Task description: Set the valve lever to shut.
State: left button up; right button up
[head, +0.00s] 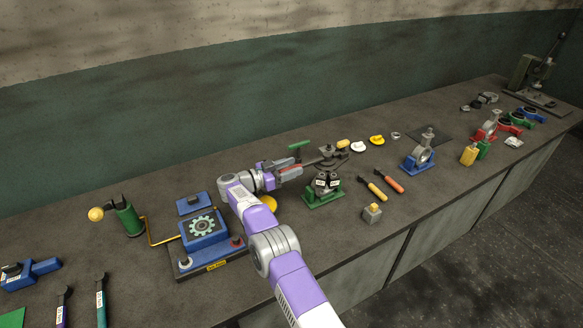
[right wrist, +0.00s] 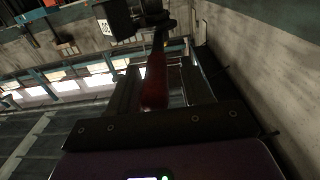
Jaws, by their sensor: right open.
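The dark valve casting (head: 333,152) stands on the bench near the middle of the head view. Its lever has a red grip (head: 291,171) and points left, toward my right arm. My right gripper (head: 286,171) is at the red grip. In the right wrist view, the red grip (right wrist: 154,88) lies between the two open fingers (right wrist: 155,92), and the dark lever shaft runs up to a dark hub. I cannot tell whether either finger touches the grip. Any open or shut markings are too small to read. My left gripper is out of view.
A green-based fixture with black labelled blocks (head: 324,188) stands just in front of the valve. A green T-handle (head: 300,146) is behind. A blue gear box (head: 202,230) is left of my arm. Screwdriver-like tools (head: 375,190) and a blue clamp (head: 418,158) lie right.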

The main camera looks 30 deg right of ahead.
jog(key=a, duration=0.7)
jog(key=shift+w, duration=0.35)
jog(key=shift+r, duration=0.1)
